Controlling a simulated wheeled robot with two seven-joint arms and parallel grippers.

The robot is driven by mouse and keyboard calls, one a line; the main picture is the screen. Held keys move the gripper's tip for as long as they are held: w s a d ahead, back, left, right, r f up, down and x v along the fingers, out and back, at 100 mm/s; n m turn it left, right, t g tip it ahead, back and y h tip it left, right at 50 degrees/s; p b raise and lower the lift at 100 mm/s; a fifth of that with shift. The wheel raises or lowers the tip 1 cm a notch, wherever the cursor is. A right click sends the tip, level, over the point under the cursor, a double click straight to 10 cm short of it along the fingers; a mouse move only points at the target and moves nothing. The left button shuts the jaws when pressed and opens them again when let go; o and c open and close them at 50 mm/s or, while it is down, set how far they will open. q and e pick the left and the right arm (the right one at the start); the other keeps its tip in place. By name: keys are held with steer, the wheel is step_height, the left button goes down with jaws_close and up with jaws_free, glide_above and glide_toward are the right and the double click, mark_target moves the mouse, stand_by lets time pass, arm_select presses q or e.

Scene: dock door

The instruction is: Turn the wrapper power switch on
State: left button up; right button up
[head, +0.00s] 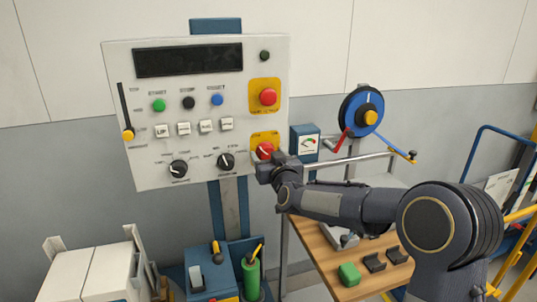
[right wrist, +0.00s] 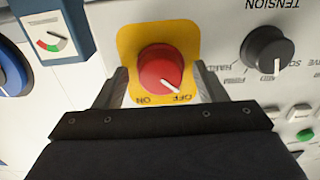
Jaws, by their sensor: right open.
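The wrapper power switch is a round red knob (head: 265,150) on a yellow plate at the lower right of the white control panel (head: 205,60). In the right wrist view the red knob (right wrist: 160,70) has a white pointer line aimed at OFF, with ON marked beside it. My right gripper (head: 272,162) is at the switch. In the right wrist view my right gripper (right wrist: 161,78) is open, one finger on each side of the knob, with gaps visible between fingers and knob. My left gripper is out of view.
A red push button (head: 268,97) on a yellow plate sits above the switch. A black tension dial (head: 226,161) is just left of it. A gauge box (head: 305,142) and a blue reel (head: 361,110) stand to the right. A wooden table (head: 325,265) is below.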

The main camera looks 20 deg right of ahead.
steer(key=shift+c, duration=0.2)
steer(key=c, duration=1)
steer(key=shift+o, duration=0.2)
steer(key=shift+f+m+b, duration=0.2)
steer(key=shift+m+b, duration=1)
steer(key=shift+b, duration=0.3)
steer(key=m+b, duration=0.3)
steer(key=shift+m, duration=0.3)
steer(key=m+b, duration=0.3)
steer(key=m, duration=0.2)
steer(key=shift+r, duration=0.1)
steer(key=m+b, duration=0.1)
steer(key=m, duration=0.2)
steer(key=shift+m, duration=0.4)
steer(key=shift+r+m+b, duration=0.1)
steer(key=shift+m+b, duration=0.5)
steer(key=shift+m, duration=0.9)
